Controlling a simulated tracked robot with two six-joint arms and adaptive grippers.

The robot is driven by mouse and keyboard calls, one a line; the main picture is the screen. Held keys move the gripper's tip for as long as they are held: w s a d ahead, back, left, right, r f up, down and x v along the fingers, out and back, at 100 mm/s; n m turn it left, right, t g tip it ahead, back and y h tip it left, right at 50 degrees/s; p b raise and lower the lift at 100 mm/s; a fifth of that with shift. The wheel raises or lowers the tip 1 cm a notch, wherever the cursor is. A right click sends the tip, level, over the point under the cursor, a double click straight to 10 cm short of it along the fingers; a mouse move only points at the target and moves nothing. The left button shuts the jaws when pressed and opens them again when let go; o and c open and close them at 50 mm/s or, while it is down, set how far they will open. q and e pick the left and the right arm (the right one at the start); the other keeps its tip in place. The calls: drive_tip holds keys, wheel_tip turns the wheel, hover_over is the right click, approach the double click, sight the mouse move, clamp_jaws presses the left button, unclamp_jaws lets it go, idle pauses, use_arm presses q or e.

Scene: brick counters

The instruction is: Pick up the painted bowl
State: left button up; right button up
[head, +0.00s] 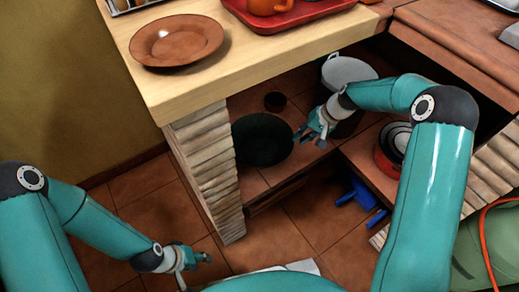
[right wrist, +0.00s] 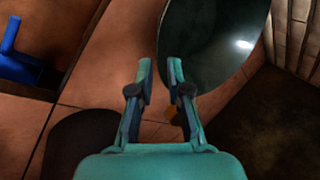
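A dark, round bowl (head: 262,140), probably the painted bowl, sits on the tiled shelf under the counter, beside the brick pillar. My right gripper (head: 309,136) is just to its right, apart from it and empty. In the right wrist view the bowl (right wrist: 215,40) looks dark green and glossy, beyond and to the right of the fingertips (right wrist: 160,67). The right fingers are parted with a gap between them. My left gripper (head: 198,270) is low at the left over the floor, fingers apart, away from the bowl.
The wooden counter (head: 215,80) overhangs the shelf and carries a brown plate (head: 165,43) and a red tray (head: 292,14). A brick pillar (head: 208,165) stands left of the bowl.

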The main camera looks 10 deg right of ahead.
sight(292, 144)
drive_tip(key=b+x, duration=0.1)
drive_tip(key=x, duration=0.5)
drive_tip(key=shift+f, duration=0.15)
drive_tip(key=b+x, duration=0.2)
drive_tip(key=x, duration=0.1)
drive_tip(key=b+x, duration=0.1)
drive_tip(key=x, duration=0.1)
drive_tip(key=shift+w+f, duration=0.1)
drive_tip(key=shift+w, duration=0.2)
drive_tip(key=shift+c, duration=0.4)
clamp_jaws()
